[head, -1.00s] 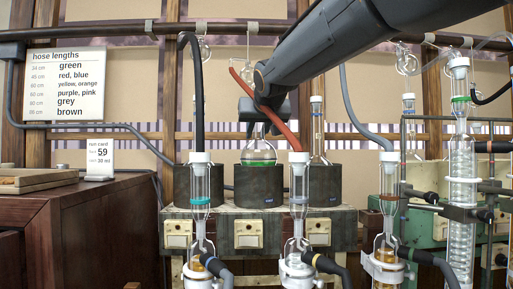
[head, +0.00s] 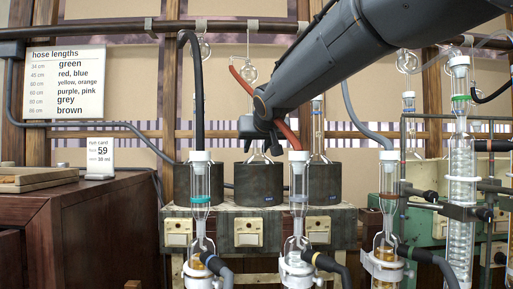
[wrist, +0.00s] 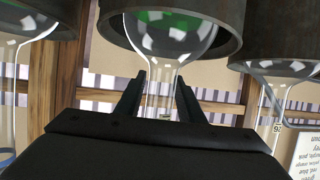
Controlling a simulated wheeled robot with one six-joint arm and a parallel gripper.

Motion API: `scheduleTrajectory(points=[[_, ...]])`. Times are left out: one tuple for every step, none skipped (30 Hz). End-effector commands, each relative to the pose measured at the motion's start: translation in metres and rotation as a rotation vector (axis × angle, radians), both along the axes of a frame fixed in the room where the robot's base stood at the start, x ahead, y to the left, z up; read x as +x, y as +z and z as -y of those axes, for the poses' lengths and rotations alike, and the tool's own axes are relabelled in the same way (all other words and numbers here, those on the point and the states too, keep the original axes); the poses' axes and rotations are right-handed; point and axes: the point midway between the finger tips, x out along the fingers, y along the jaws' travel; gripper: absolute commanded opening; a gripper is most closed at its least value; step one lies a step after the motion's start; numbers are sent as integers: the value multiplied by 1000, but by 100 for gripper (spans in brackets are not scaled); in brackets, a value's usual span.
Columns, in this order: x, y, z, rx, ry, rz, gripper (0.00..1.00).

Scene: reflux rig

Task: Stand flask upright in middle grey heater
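The flask, clear glass with green liquid, sits upright with its round bulb down in the middle grey heater (head: 258,188). In the head view only its neck (head: 257,153) shows above the heater rim. The wrist view, which is upside down, shows its bulb (wrist: 168,40) inside the heater bowl (wrist: 232,22), with the green liquid in it. My gripper (head: 258,146) is above the heater. In the wrist view its two fingers (wrist: 162,95) stand either side of the neck, with a gap visible on both sides, so it is open.
Grey heaters stand left (head: 182,180) and right (head: 325,188), and the right one holds a flask with a tall neck (head: 317,130). Glass columns with hoses (head: 200,185) stand in front. A red hose (head: 288,136) hangs behind my arm. A wooden cabinet (head: 90,230) is at left.

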Motion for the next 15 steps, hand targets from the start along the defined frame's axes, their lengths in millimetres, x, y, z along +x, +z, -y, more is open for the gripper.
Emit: scheduleTrajectory(points=[[0, 0, 0, 0, 0, 0, 43], [0, 0, 0, 0, 0, 0, 43], [0, 0, 0, 0, 0, 0, 43], [0, 0, 0, 0, 0, 0, 43], [0, 0, 0, 0, 0, 0, 43], [0, 0, 0, 0, 0, 0, 43], [0, 0, 0, 0, 0, 0, 43], [0, 0, 0, 0, 0, 0, 43], [0, 1, 0, 0, 0, 0, 43], [0, 1, 0, 0, 0, 0, 43], [0, 2, 0, 0, 0, 0, 43], [0, 3, 0, 0, 0, 0, 43], [0, 4, 0, 0, 0, 0, 43], [-3, 6, 1, 0, 0, 2, 43], [-8, 8, 1, 1, 0, 4, 43]])
